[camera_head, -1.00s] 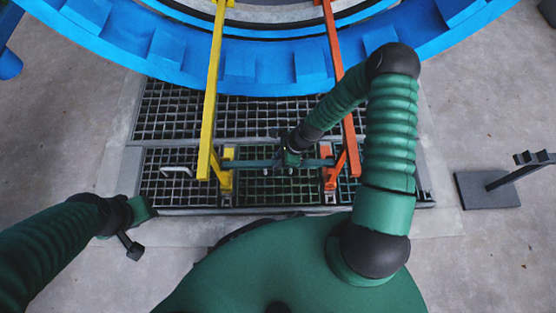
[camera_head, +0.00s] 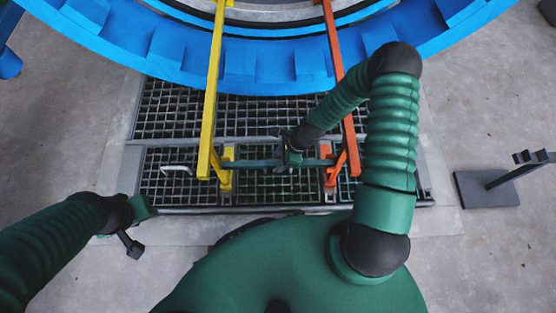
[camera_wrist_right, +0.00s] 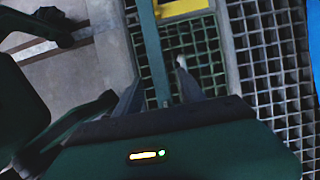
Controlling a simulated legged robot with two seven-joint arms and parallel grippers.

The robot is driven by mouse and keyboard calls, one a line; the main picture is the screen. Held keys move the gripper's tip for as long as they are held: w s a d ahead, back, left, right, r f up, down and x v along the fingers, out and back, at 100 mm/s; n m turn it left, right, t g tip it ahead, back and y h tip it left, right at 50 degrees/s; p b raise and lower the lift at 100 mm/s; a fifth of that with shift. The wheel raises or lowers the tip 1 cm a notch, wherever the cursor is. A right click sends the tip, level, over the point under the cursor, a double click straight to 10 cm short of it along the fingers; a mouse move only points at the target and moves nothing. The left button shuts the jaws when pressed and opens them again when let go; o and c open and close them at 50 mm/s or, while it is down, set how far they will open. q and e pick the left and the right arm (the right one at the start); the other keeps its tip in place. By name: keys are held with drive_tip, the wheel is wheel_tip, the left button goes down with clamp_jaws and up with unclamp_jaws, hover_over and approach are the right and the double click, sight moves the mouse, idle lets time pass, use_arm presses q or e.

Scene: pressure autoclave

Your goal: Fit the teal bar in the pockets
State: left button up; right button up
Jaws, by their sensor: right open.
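The teal bar (camera_head: 258,164) lies level across the front grating. Its left end meets the yellow bracket (camera_head: 227,176) and its right end meets the orange bracket (camera_head: 329,176). How deep the ends sit in the pockets is too small to tell. My right gripper (camera_head: 287,162) is open at the middle of the bar. In the right wrist view the bar (camera_wrist_right: 151,50) runs between the spread fingers (camera_wrist_right: 158,90), and the yellow bracket (camera_wrist_right: 183,8) shows at the top. My left gripper (camera_head: 142,209) is off to the left, away from the bar; its jaws are unclear.
Yellow (camera_head: 212,100) and orange (camera_head: 339,80) rails run back to the large blue ring (camera_head: 240,65). Metal grating (camera_head: 180,108) lies below, with a pale handle (camera_head: 176,169) at left. A dark stand (camera_head: 487,190) is at right on open concrete floor.

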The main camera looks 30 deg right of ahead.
drive_tip(key=p+v, duration=0.7)
drive_tip(key=v, duration=0.8)
drive_tip(key=shift+r, duration=0.3)
drive_tip(key=shift+d, duration=0.1)
